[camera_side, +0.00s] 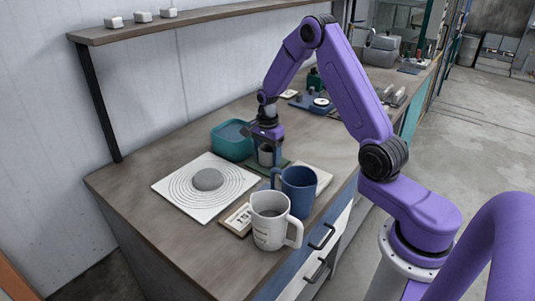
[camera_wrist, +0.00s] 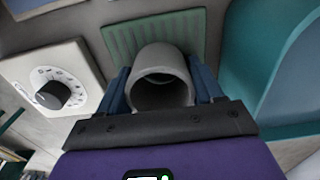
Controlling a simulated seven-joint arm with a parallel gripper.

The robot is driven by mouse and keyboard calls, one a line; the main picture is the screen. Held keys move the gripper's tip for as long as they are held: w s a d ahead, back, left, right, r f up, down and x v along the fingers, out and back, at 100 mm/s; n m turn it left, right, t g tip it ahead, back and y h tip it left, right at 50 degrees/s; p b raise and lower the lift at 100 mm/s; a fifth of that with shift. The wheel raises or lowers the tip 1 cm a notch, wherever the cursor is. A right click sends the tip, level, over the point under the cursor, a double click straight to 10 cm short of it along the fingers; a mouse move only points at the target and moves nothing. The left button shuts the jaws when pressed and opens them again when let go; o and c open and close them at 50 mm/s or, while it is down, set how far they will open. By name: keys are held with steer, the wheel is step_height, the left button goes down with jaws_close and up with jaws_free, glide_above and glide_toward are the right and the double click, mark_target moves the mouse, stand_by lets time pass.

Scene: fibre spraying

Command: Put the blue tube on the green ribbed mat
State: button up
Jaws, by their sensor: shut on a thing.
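My gripper (camera_side: 267,138) points down over the bench and is shut on a grey tube (camera_side: 265,155). In the wrist view my gripper (camera_wrist: 161,86) has its blue fingers on both sides of the grey tube (camera_wrist: 162,62), its open end facing the camera. The tube looks grey, and I see no blue tube. The green ribbed mat (camera_wrist: 118,38) lies behind the tube in the wrist view; it shows partly in the side view (camera_side: 283,164), beneath the gripper. I cannot tell whether the tube touches the mat.
A teal bin (camera_side: 229,146) stands close left of my gripper. A blue mug (camera_side: 298,192) and a pale jug (camera_side: 270,225) stand in front. A white ringed sheet (camera_side: 180,185) bears a grey disc (camera_side: 208,179). A white box with a black dial (camera_wrist: 53,94) is beside the mat.

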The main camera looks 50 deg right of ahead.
steer(key=shift+f, duration=0.1)
steer(key=o, duration=1.3)
steer(key=shift+c, duration=0.2)
step_height(320, 180, up, 12)
